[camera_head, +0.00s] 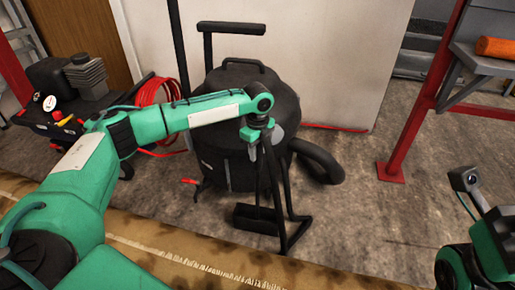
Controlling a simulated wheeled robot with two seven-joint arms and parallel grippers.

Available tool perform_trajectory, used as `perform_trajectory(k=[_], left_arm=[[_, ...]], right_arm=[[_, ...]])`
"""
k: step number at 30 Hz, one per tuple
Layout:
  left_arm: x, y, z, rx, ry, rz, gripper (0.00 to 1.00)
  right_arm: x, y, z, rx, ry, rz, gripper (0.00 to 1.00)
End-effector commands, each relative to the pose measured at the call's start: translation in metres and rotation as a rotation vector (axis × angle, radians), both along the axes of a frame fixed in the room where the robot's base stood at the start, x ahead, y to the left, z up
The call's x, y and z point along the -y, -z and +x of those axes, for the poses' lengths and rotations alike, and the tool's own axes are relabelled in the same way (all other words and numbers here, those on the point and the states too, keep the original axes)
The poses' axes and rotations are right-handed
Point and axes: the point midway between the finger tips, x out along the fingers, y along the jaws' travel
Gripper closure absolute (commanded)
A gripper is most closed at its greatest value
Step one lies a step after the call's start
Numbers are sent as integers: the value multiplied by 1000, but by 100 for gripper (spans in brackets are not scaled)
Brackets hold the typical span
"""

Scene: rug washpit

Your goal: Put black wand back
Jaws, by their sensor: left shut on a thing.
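My left gripper (262,150) points down in front of the black vacuum drum. It is shut on the black wand (277,200), near its upper end. The wand is a thin dark tube that runs down from the gripper, slightly tilted. A wide flat black head (257,222) shows low down beside it, close to the floor. The wand's top is hidden by my wrist, and dark parts overlap there. Part of my right arm shows at the lower right; its fingers are not in view.
The black vacuum drum (225,165) stands right behind the wand, with a thick hose (322,160) on its right. A compressor (80,80) and a red coiled hose (155,105) are at the left. A red rack post (415,110) stands right. A patterned rug (190,255) lies in front.

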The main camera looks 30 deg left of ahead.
Motion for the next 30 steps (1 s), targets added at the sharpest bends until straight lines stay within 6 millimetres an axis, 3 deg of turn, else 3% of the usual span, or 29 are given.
perform_trajectory(k=[3,4,7,21,30], left_arm=[[0,1,0,1,0,0,100],[0,2,0,1,0,0,64],[0,2,0,1,0,0,44],[0,2,0,0,0,0,42],[0,-58,0,2,1,0,42]], right_arm=[[0,-2,0,0,0,0,100],[0,-2,0,0,0,0,100],[0,-1,0,0,0,0,100],[0,0,-2,8,0,3,100],[10,10,8,-69,39,-7,100]])
